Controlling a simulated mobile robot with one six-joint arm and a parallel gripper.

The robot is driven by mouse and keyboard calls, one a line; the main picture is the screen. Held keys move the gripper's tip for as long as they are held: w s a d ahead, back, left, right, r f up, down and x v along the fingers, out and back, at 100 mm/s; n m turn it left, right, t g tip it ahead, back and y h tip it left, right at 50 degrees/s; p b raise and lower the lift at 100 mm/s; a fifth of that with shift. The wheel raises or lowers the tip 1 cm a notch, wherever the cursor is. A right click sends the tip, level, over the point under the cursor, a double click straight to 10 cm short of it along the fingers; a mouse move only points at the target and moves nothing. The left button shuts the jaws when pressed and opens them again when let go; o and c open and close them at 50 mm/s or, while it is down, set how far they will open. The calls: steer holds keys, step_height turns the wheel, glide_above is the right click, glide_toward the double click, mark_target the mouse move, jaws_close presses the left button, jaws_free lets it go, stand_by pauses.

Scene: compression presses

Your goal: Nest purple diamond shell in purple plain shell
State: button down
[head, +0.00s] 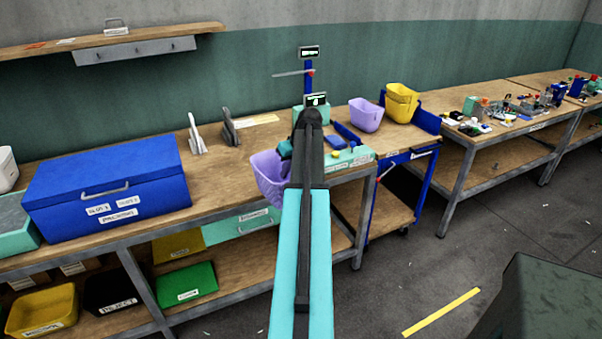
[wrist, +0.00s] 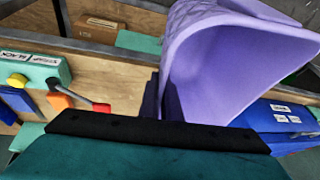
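The purple diamond shell (head: 268,178) is tilted at the front edge of the workbench, left of my arm. In the wrist view the shell (wrist: 225,75) shows its open inside and a patterned outer wall. My gripper (head: 284,150) is at its upper rim, partly behind my arm, and appears shut on it; the fingertips are hidden. The gripper body (wrist: 160,125) fills the bottom of the wrist view. The purple plain shell (head: 366,115) stands upright on the blue cart to the right, apart from my gripper.
A yellow shell (head: 401,103) stands beside the plain one on the blue cart (head: 392,160). A press with a blue column (head: 308,78) stands behind my arm. A large blue box (head: 105,180) is on the bench at left.

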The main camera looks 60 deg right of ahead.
steer(key=w+a+r+n+y, duration=0.1)
steer(key=w+a+r+n, duration=0.2)
steer(key=w+a, duration=1.1)
steer(key=w+a+r+n+y, duration=0.1)
steer(key=w+a+r+n, duration=0.2)
steer(key=w+a, duration=1.1)
steer(key=s+a+r, duration=0.1)
steer(key=s+a, duration=0.1)
steer(key=a, duration=1)
steer(key=s+a+r, duration=0.1)
steer(key=s+a, duration=0.1)
steer(key=a, duration=1.1)
steer(key=s+a, duration=0.3)
steer(key=a, duration=0.9)
steer(key=shift+a+r+y, duration=0.3)
steer(key=shift+r, duration=0.1)
steer(key=shift+s, duration=0.15)
